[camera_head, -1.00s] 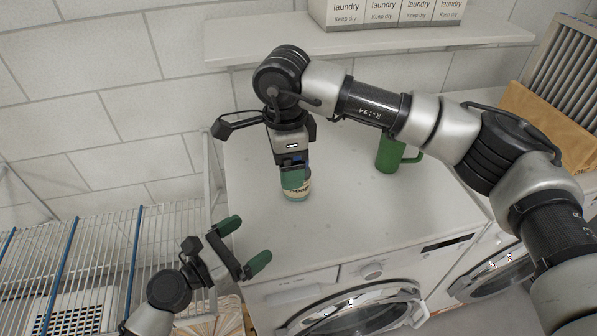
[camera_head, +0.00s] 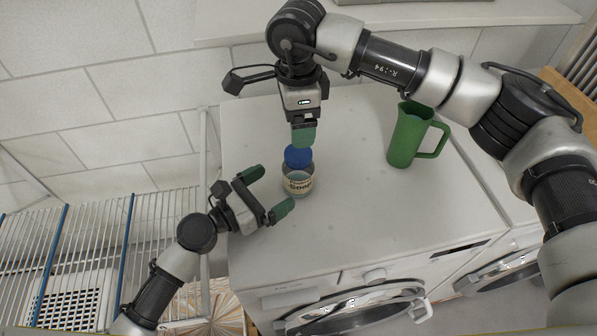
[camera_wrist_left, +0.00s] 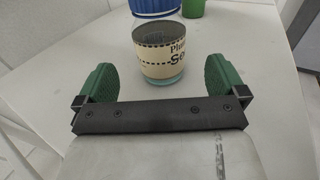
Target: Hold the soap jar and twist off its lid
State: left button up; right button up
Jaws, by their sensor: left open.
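The soap jar (camera_head: 298,183) stands upright on the white washing-machine top, a clear jar with a cream label. Its ribbed blue lid (camera_head: 298,156) sits at the jar's mouth; the lid also shows at the top edge of the left wrist view (camera_wrist_left: 155,6). My left gripper (camera_head: 266,191) is open to the left of the jar, with its green fingers pointing at it. In the left wrist view the jar (camera_wrist_left: 165,52) is centred just beyond the fingertips, apart from them. My right gripper (camera_head: 304,137) points down just above the lid; its fingers overlap edge-on, so their opening is hidden.
A green jug (camera_head: 405,140) stands to the right of the jar on the white top (camera_head: 350,220). A wire rack (camera_head: 80,240) lies to the left, below the top's level. A shelf (camera_head: 450,14) runs along the back wall. The top is clear in front of the jar.

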aim_at(298, 172)
pick_arm(q)
jog(key=x, duration=0.7)
jog(key=shift+w+d, duration=0.15)
jog(key=shift+w, duration=0.05)
jog(key=shift+c, duration=0.2)
